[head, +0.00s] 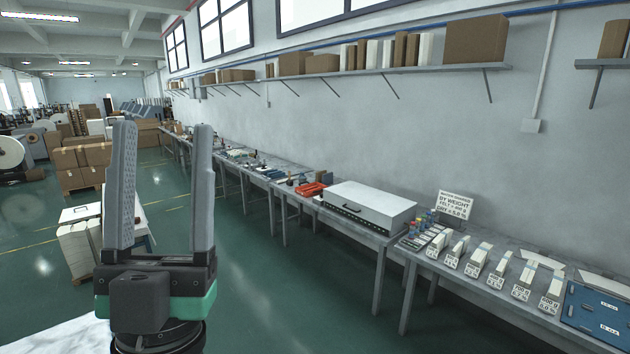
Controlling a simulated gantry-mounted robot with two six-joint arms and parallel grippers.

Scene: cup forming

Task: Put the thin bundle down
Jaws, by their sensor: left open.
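My left gripper (160,190) stands upright at the left of the head view, its two grey fingers apart and pointing up. Nothing shows between the fingers. It is above the green floor, to the left of the long bench and well apart from it. Several small stacks with label cards (478,258) stand in a row on the bench at the right. I cannot tell whether any of them is the thin bundle. My right gripper is not in the picture.
A long grey bench (390,240) runs along the wall, with a white box-shaped unit (368,208), a sign (453,205) and a blue cabinet (597,312) on it. A white surface (60,338) shows at the lower left. Green floor (270,290) lies open between.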

